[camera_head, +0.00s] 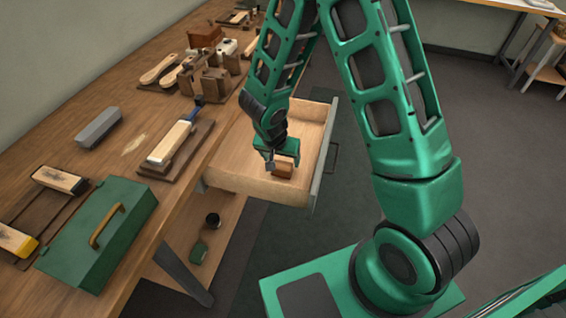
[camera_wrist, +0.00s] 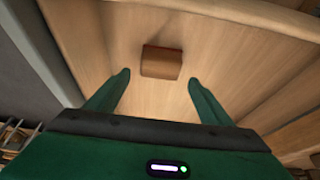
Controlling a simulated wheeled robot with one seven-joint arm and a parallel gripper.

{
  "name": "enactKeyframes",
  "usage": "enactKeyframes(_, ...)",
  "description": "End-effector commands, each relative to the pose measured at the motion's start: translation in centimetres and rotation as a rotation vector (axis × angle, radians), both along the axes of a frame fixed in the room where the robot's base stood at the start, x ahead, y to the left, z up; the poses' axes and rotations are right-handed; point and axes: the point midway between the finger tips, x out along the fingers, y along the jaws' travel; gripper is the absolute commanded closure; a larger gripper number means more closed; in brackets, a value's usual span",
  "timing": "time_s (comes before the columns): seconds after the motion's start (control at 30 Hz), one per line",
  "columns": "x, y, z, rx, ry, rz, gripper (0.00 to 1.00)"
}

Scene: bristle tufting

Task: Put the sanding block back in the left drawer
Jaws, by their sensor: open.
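A small brown block (camera_head: 284,167), which looks like the sanding block, lies on the floor of the pulled-out wooden drawer (camera_head: 247,184). In the wrist view the block (camera_wrist: 161,62) has a darker reddish strip along its far side and rests on the pale drawer bottom (camera_wrist: 140,103). My gripper (camera_head: 272,162) is inside the drawer, pointing down by the block. In the wrist view my gripper (camera_wrist: 157,78) is open, its two fingers apart with the block just beyond the tips. I see no contact with the block.
The workbench (camera_head: 125,150) carries a grey block (camera_head: 98,126), a brush on a wooden board (camera_head: 172,142), a green metal box (camera_head: 98,232) and several wooden tools and blocks towards the back. The drawer's grey front (camera_head: 325,155) juts over open floor.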

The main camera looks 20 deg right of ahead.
Motion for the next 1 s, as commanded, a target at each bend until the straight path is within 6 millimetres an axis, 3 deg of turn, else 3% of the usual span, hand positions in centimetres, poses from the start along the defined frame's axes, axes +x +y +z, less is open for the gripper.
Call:
enactKeyframes(0.2, -1.1, 0.8, 3.3, 0.0, -0.002, 0.002, 0.25)
enactKeyframes(0.4, -1.7, 1.3, 5.3, 0.0, -0.001, 0.0, 0.25)
enactKeyframes(0.77, -2.1, 1.4, 6.1, -0.001, 0.001, 0.0, 0.25)
enactKeyframes(0.87, -2.2, 0.4, 6.9, -0.009, 0.007, -0.006, 0.25)
enactKeyframes(1.0, -3.3, -3.5, 9.8, -0.036, 0.04, -0.024, 0.25)
